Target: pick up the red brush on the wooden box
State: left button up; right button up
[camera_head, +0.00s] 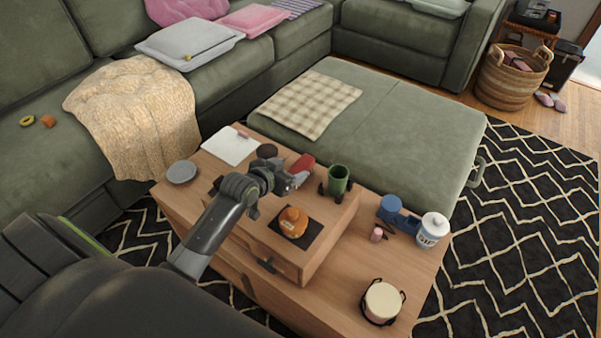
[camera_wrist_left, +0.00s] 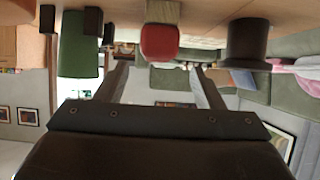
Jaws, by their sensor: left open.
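The red brush (camera_head: 302,163) is on top of the wooden box (camera_head: 334,208), between a dark round object and a green cup. My left gripper (camera_head: 293,182) is just in front of the brush, low over the box top, and partly covers it. In the left wrist view, which looks upside down, the red brush (camera_wrist_left: 160,42) shows ahead, roughly centred between the spread fingers (camera_wrist_left: 162,84). The jaws are open and empty. I cannot tell how far the brush is from the fingertips. My right gripper is not in view.
A green cup (camera_head: 338,181) stands right of the brush and a dark round object (camera_head: 267,151) left of it. An orange object (camera_head: 293,222) sits on a black mat nearer me.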

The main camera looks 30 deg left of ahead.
aim_at(298, 168)
pick_arm(q)
jog(key=b+x, duration=0.1)
jog(key=x, duration=0.4)
jog(key=shift+s+d+f, duration=0.1)
jog(key=shift+w+d+f, duration=0.1)
jog(key=shift+w+f, duration=0.15)
jog(key=shift+w, duration=0.25)
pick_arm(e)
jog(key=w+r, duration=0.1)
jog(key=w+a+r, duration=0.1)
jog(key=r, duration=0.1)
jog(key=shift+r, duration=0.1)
pick_arm(q)
jog(key=c, duration=1.1)
